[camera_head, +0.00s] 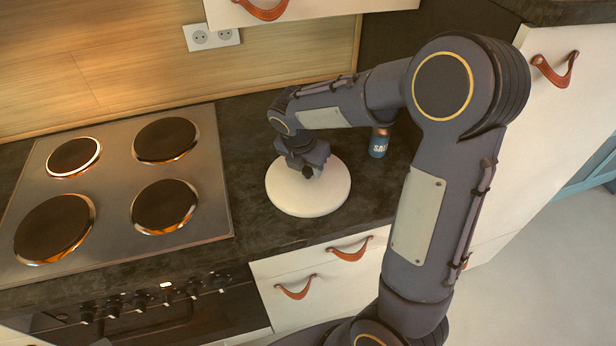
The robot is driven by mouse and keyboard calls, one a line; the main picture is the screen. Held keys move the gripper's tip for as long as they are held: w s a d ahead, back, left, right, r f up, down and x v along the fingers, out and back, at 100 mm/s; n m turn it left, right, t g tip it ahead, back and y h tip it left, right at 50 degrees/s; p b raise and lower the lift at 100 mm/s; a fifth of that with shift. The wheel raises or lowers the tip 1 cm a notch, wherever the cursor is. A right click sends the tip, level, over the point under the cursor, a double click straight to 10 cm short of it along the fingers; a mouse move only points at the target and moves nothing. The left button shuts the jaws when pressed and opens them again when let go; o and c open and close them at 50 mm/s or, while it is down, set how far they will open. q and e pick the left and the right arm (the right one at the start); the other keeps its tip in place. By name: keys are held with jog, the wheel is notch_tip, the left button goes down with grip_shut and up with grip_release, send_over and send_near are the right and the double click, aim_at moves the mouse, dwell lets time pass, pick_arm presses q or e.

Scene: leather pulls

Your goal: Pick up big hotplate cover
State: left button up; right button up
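The big hotplate cover (310,198), a round white disc, lies on the dark countertop to the right of the stove. My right gripper (308,171) is over the far half of the cover, pointing down and hiding part of its surface. The fingertips are small and dark, so I cannot tell whether they are open or shut, or whether they touch the cover. My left gripper is not in view.
The stove (105,200) has bare dark hotplates with shiny rims. A blue salt container (378,146) stands on the counter right of the cover, close under my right forearm. White drawers (322,280) with leather pulls are below the counter's front edge.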

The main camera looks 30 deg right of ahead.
jog(key=c, duration=0.7)
jog(key=shift+r, duration=0.1)
